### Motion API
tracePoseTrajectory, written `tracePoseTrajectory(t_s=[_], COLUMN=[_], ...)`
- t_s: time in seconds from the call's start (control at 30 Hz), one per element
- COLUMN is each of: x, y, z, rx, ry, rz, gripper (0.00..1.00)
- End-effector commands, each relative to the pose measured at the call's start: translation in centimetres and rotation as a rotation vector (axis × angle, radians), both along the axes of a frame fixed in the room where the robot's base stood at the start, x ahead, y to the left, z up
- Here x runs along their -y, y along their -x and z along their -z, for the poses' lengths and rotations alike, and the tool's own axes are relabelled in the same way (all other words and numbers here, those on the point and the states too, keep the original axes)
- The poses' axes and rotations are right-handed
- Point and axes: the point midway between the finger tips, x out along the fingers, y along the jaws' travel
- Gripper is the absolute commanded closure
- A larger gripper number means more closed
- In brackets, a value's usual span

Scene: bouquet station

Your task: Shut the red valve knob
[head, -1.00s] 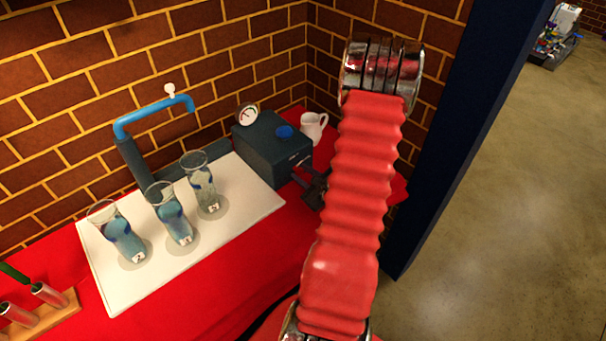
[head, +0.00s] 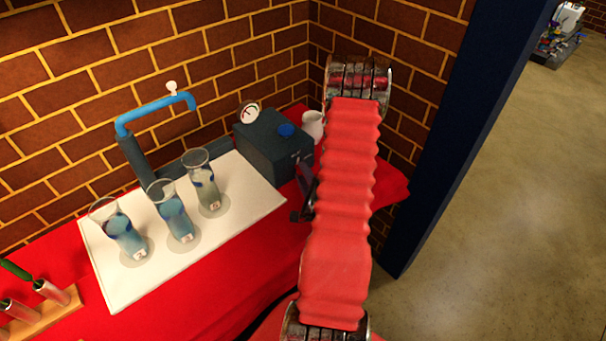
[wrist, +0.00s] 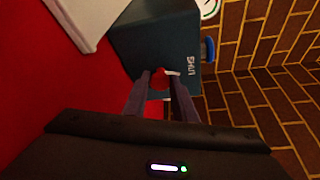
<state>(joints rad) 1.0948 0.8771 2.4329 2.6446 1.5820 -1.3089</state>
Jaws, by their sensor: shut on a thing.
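The red valve knob (wrist: 159,73) shows between my fingertips on the front of a dark teal box (wrist: 150,38). My gripper (wrist: 160,78) is shut on the knob, with one finger on each side. A white mark sits just right of the knob, and the word SHUT (wrist: 191,66) is printed on the box near it. In the head view the box (head: 268,148) stands at the back right of the table, and my arm hides the knob and most of the gripper.
The box bears a gauge (head: 249,112) and a blue knob (head: 286,130). A white jug (head: 312,125) stands behind it. Several glasses, including one at the mat's right (head: 203,185), stand on a white mat (head: 130,288) beneath a blue spout (head: 150,110). A wooden rack (head: 45,318) is at front left.

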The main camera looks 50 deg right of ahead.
Motion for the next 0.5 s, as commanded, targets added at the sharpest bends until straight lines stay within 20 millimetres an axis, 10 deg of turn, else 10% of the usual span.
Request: tracePoseTrajectory(t_s=[0.5], x=[-0.51], y=[-0.19], z=[0.35], rx=[-0.030], ry=[0.112], rz=[-0.012], gripper=[0.97])
